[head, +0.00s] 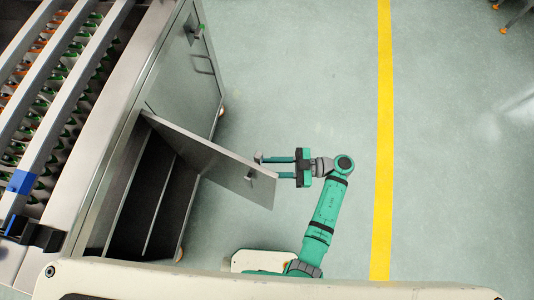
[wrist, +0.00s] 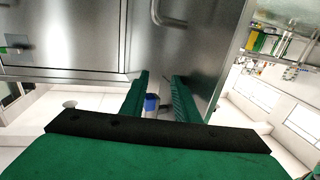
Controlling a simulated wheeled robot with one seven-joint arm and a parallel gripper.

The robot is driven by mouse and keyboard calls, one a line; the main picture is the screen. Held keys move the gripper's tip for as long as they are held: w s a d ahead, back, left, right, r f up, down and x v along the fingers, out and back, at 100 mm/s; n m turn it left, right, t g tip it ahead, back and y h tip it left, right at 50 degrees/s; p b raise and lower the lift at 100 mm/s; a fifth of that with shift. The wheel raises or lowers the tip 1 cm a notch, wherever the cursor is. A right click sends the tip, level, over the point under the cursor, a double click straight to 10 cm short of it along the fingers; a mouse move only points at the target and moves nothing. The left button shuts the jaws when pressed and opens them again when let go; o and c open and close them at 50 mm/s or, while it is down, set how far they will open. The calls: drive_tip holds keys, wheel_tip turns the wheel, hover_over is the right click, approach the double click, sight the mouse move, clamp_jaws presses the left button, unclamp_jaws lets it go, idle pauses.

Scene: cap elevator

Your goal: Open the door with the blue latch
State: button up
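A metal cabinet door (head: 215,160) stands swung part way out from the cabinet, with dark shelves showing behind it. A small fitting (head: 249,175) sits near its free edge; its colour is not clear. My gripper (head: 268,166) is at the door's free edge, fingers pointing left and spread apart. The lower finger's tip is hidden by the door. In the wrist view my gripper (wrist: 160,92) shows two green fingers with a gap. A small blue thing (wrist: 151,103) shows between them; I cannot tell whether it is the latch. Contact with the door is unclear.
A closed cabinet door (head: 190,70) with a handle (head: 203,64) is beyond the open one. Racks of coloured parts (head: 50,95) stand on top at left. Open floor (head: 300,80) lies right of the cabinet, crossed by a yellow line (head: 384,130).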

drive_tip(key=shift+s+r, duration=0.3)
drive_tip(key=shift+s, duration=0.55)
